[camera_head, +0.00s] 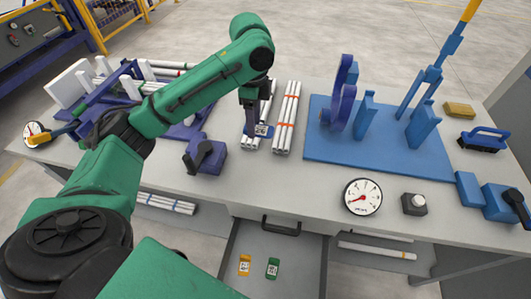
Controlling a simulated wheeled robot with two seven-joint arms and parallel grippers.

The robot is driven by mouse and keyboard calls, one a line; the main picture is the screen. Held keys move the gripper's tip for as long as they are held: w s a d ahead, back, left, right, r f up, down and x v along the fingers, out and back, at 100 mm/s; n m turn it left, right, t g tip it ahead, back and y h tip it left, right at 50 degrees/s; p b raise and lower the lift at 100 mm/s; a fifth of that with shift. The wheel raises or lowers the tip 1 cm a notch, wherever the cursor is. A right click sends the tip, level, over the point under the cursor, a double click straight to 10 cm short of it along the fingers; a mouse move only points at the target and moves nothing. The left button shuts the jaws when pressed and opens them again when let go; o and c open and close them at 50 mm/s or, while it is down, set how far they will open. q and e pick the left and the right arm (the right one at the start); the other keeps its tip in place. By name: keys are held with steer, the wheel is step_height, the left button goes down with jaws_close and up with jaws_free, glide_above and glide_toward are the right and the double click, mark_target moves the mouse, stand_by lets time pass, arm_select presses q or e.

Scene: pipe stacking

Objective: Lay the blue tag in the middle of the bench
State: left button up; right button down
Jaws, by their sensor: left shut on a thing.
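My left gripper (258,121) is shut on the blue tag (264,131), which has a white printed code. It holds the tag over a bundle of white pipes near the middle of the bench (310,182). I cannot tell whether the tag touches the pipes. The gripper's fingers are partly hidden. My right gripper is not in view.
Another pipe bundle (287,117) lies just right of the gripper. A blue fixture board (380,160) fills the right side. A gauge (362,196) lies at the front. An open drawer (270,241) below holds an orange tag (244,265) and a green tag (272,268).

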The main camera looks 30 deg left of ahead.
arm_select(q)
steer(key=f, duration=0.2)
steer(key=f+b, duration=0.1)
steer(key=shift+s+f, duration=0.25)
steer(key=shift+f, duration=0.05)
glide_above(256, 174)
step_height(256, 174, down, 4)
step_height(256, 174, down, 12)
steer(key=shift+s+r+p, duration=0.1)
steer(key=shift+r+p, duration=0.05)
steer(key=shift+p, duration=0.4)
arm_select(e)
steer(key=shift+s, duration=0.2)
arm_select(q)
steer(key=o, duration=1.3)
step_height(256, 174, up, 12)
steer(key=shift+r, duration=0.1)
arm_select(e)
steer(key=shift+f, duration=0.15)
